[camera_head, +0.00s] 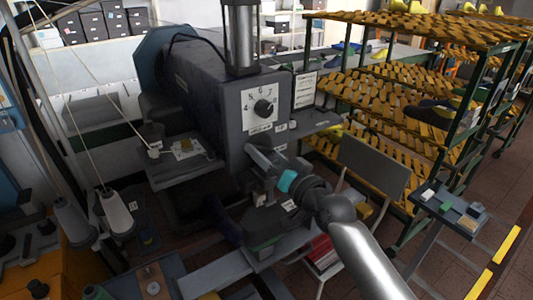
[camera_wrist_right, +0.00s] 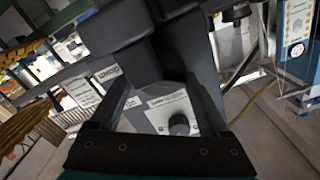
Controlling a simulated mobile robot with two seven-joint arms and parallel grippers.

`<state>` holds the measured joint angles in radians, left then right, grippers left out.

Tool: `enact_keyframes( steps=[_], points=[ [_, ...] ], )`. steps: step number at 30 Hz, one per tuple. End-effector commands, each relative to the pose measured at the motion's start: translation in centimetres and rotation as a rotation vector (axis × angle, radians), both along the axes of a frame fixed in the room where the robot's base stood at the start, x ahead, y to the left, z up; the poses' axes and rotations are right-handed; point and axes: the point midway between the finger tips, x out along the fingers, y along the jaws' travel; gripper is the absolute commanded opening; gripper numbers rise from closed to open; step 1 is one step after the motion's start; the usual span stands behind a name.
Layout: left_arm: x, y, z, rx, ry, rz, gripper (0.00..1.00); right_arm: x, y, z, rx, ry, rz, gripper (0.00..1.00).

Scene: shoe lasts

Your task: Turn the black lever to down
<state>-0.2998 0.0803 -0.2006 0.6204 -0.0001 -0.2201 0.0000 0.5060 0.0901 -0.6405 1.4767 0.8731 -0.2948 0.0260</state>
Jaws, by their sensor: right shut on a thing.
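The grey machine (camera_head: 205,85) stands left of centre in the head view. Its front has a white numbered dial with a black knob (camera_head: 264,107). My right gripper (camera_head: 258,158) reaches in from the lower right, low on the machine's front below the dial. It is shut on the black lever, which is mostly hidden by the fingers, so its angle cannot be read. In the wrist view the right gripper's fingers (camera_wrist_right: 160,62) close in against dark machine parts, with a pale plate and a round dark knob (camera_wrist_right: 180,125) showing between them. My left gripper is not in view.
An orange-slatted shoe rack (camera_head: 385,97) stands at the right, behind a grey chair back (camera_head: 374,167). A small tray stand (camera_head: 450,208) is at the lower right. White thread cones (camera_head: 117,212) stand at the left. Brown floor shows at the right.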

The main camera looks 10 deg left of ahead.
Motion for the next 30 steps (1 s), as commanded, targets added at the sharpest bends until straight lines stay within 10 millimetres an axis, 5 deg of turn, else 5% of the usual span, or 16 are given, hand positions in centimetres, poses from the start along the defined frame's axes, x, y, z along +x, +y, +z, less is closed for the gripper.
enact_keyframes(
  steps=[24,25,30],
  points=[
    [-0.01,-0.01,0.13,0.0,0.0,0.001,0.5,-0.07,0.06,-0.12,0.086,0.091,0.002,0.24],
    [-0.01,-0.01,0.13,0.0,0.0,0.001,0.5,-0.07,0.06,-0.12,0.086,0.091,0.002,0.82],
    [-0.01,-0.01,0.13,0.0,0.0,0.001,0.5,-0.06,0.06,-0.08,0.085,0.088,0.001,1.0]
  ],
)
